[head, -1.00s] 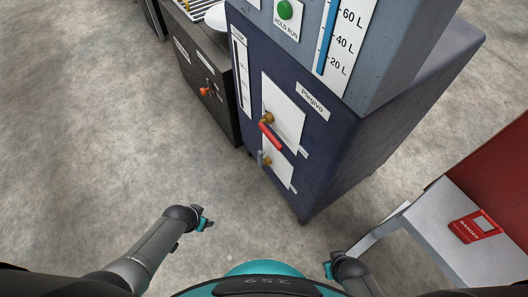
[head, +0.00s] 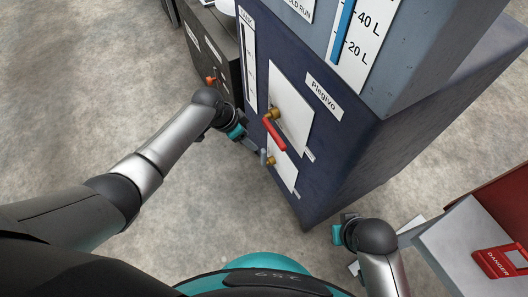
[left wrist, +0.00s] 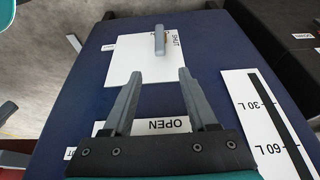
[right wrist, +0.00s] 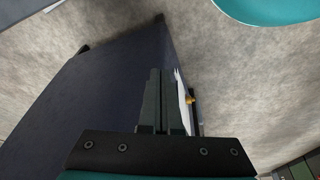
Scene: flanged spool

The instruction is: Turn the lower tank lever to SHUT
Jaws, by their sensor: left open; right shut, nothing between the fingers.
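The lower tank lever has a grey handle (head: 263,157) by a brass hub, on a white plate low on the blue cabinet's front. In the left wrist view the grey handle (left wrist: 159,42) lies ahead of my fingertips, next to a SHUT label (left wrist: 175,42). My left gripper (head: 252,146) is open and empty, just left of the lever and apart from it; its fingers also show in the left wrist view (left wrist: 159,75). My right gripper (head: 348,218) is shut and empty, right of the cabinet's lower corner; its closed fingers show in the right wrist view (right wrist: 160,74).
A red lever (head: 274,134) sits just above the grey one on the blue cabinet (head: 335,150). A dark cabinet with an orange lever (head: 210,80) stands to the left. A grey stand with a red danger sign (head: 500,262) is at the lower right. The floor between is clear.

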